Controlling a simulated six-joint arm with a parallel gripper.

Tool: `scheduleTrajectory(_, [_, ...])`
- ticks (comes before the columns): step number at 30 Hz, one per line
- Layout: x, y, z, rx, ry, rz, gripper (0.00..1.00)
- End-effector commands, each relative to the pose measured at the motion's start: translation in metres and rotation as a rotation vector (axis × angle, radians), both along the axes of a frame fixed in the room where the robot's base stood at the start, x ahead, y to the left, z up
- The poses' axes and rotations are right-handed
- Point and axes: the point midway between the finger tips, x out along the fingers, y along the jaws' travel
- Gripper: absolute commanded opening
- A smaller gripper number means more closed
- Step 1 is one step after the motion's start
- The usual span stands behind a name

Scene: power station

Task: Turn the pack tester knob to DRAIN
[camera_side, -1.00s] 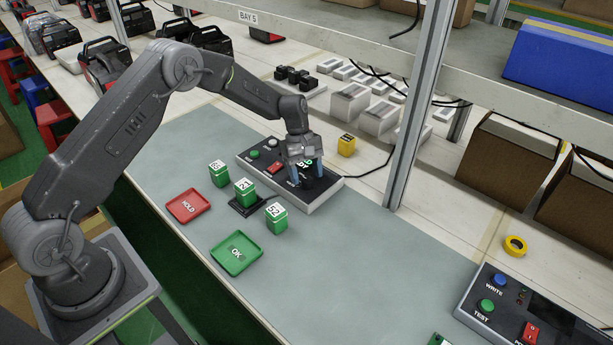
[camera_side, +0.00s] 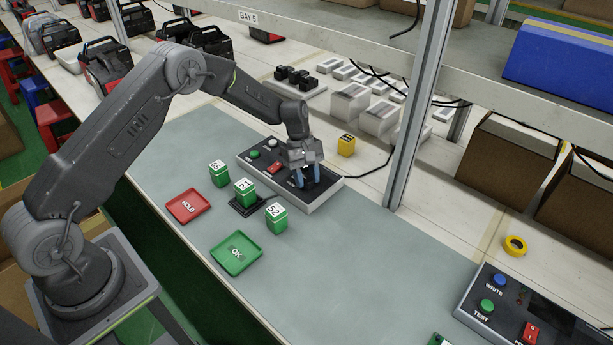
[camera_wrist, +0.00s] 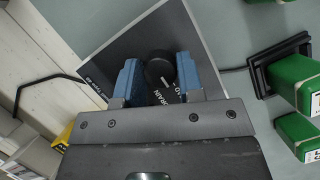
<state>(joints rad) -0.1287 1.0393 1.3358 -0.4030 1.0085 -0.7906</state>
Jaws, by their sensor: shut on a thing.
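The pack tester (camera_side: 330,195) is a dark-topped, pale-sided box lying on the grey mat. Its knob (camera_wrist: 158,68) is round and black, with a small light mark on the side facing my gripper. The DRAIN label (camera_wrist: 157,98) is printed beside the knob on that side, with another label, partly hidden, next to it. My gripper (camera_wrist: 160,78) points down over the right end of the tester, and its blue fingers (camera_side: 310,174) are shut on the knob, one on each side. In the side view the fingers hide the knob.
Green packs (camera_side: 276,218) stand on the mat left of the tester, one in a black holder (camera_side: 238,205). A red HOLD tray (camera_side: 176,214) and a green OK tray (camera_side: 221,262) lie nearer. A yellow block (camera_side: 346,145) and a shelf post (camera_side: 423,90) stand behind.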

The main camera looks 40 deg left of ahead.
Motion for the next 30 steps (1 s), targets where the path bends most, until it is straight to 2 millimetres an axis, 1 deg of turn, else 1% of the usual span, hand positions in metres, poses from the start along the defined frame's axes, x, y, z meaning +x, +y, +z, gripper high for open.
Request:
scheduleTrajectory(5, [0.0004,0.0002,0.0005,0.0,0.0,-0.019,0.11])
scheduleTrajectory(11, [0.0012,-0.0001,0.0007,0.0,-0.002,-0.1,0.11])
scheduleTrajectory(30, [0.0027,-0.0011,0.001,0.001,-0.003,-0.609,0.11])
